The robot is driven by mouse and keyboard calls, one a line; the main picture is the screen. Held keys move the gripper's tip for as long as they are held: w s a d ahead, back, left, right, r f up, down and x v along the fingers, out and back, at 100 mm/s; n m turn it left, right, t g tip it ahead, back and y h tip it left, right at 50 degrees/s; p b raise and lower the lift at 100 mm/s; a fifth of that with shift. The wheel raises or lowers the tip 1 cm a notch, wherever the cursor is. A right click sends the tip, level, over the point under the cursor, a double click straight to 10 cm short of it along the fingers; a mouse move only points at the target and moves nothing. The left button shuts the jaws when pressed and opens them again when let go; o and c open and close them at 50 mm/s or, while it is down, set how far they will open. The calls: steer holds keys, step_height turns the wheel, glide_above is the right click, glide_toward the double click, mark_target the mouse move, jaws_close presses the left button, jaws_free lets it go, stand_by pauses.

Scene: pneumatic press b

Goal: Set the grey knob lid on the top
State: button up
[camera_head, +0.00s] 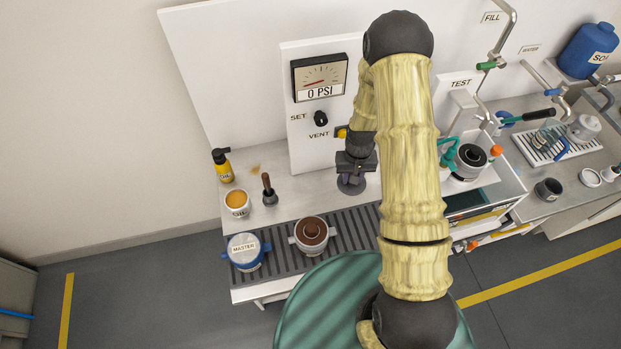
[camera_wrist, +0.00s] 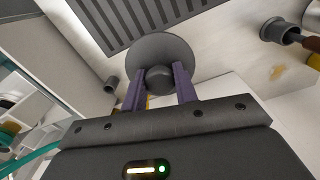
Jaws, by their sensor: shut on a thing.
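The grey knob lid (camera_head: 352,186) is a round dark-grey disc, seen just below my gripper (camera_head: 356,162) in the head view. In the wrist view my purple fingers (camera_wrist: 160,88) are shut on its dark knob, and the lid's disc (camera_wrist: 160,48) spreads beyond the fingertips. I cannot tell whether the lid touches the counter. A grey two-lugged pot with a brown top (camera_head: 311,230) stands on the slatted tray, left of and nearer than my gripper. A blue pot marked MASTER (camera_head: 243,250) stands left of it.
The slatted tray (camera_head: 345,228) runs along the counter's front. An oil bottle (camera_head: 222,165), an open yellow-filled jar (camera_head: 237,203) and a brown-handled tool (camera_head: 268,190) stand at left. A gauge panel (camera_head: 320,78) rises behind. Another grey pot (camera_head: 468,160) stands right of my arm.

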steer(key=shift+w+a+f+b, duration=0.15)
steer(key=shift+a+f+b, duration=0.05)
steer(key=shift+f+b, duration=0.2)
steer(key=w+a+f+m+b, duration=0.1)
steer(key=a+f+b, duration=0.1)
steer(key=a+b, duration=0.1)
steer(key=w+a+f+m+b, duration=0.2)
steer(key=a+f+b, duration=0.1)
steer(key=b, duration=0.3)
steer(key=w+a+f+m+b, duration=0.2)
steer(key=a+f+b, duration=0.1)
steer(key=a+b, duration=0.1)
steer(key=shift+w+a+f+b, duration=0.15)
steer(key=shift+b, duration=0.25)
steer(key=shift+w+a, duration=0.1)
steer(key=shift+a, duration=0.15)
steer(key=shift+m, duration=0.4)
steer(key=shift+f+b, duration=1.6)
steer(key=shift+f, duration=0.85)
steer(key=shift+f, duration=0.25)
